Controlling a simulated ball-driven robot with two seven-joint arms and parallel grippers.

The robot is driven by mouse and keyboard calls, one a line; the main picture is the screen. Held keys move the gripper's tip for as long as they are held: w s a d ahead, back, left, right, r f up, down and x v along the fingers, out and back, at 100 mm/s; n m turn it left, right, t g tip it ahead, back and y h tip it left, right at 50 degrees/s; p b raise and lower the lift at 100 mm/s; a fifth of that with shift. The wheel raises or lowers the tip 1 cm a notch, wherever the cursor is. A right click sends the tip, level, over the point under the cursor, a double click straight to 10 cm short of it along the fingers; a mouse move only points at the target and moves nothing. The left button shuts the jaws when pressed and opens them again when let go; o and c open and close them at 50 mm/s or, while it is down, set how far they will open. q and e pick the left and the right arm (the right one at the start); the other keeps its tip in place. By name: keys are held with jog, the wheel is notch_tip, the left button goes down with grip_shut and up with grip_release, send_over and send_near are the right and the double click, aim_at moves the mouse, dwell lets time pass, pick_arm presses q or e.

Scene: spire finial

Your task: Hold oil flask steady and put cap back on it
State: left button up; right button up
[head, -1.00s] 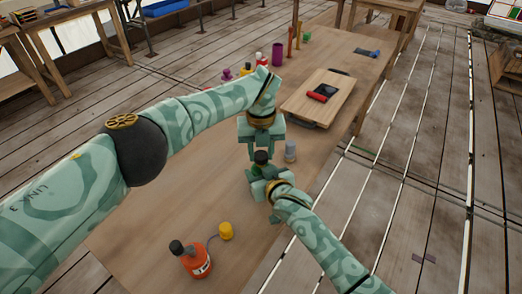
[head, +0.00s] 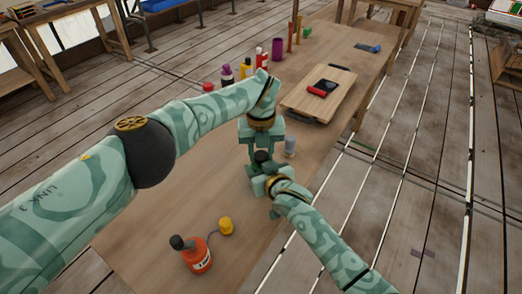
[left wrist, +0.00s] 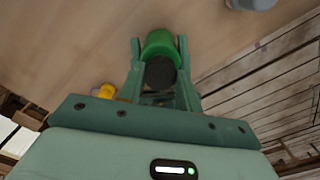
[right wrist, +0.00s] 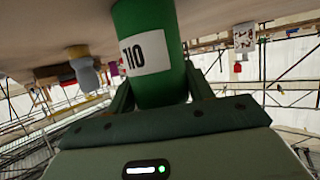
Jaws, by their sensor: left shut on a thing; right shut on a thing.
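The green flask (right wrist: 160,78) has a white label with dark marks and a dark top (left wrist: 160,73). My left gripper (left wrist: 160,45) is shut on it, its fingers on either side of the green body just beyond the dark top. In the head view that dark top (head: 262,156) shows between my two grippers. My right gripper (right wrist: 160,100) is also shut on the flask, from the near side. In the head view the right gripper (head: 264,182) hides most of the green body. I cannot tell whether the dark top is a separate cap, or whether the base touches the table.
A grey cylinder (head: 290,147) stands close to the right of the grippers. An orange bottle (head: 196,255) with a dark top and a yellow piece (head: 225,226) are at the near end of the table. A wooden board (head: 317,96) and several bottles are farther back.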

pick_arm(q)
jog(key=shift+f, duration=0.45)
jog(key=m, duration=0.7)
jog(key=o, duration=0.8)
jog(key=shift+o, duration=0.8)
jog(key=shift+s+d, duration=0.1)
jog(key=shift+d, duration=0.05)
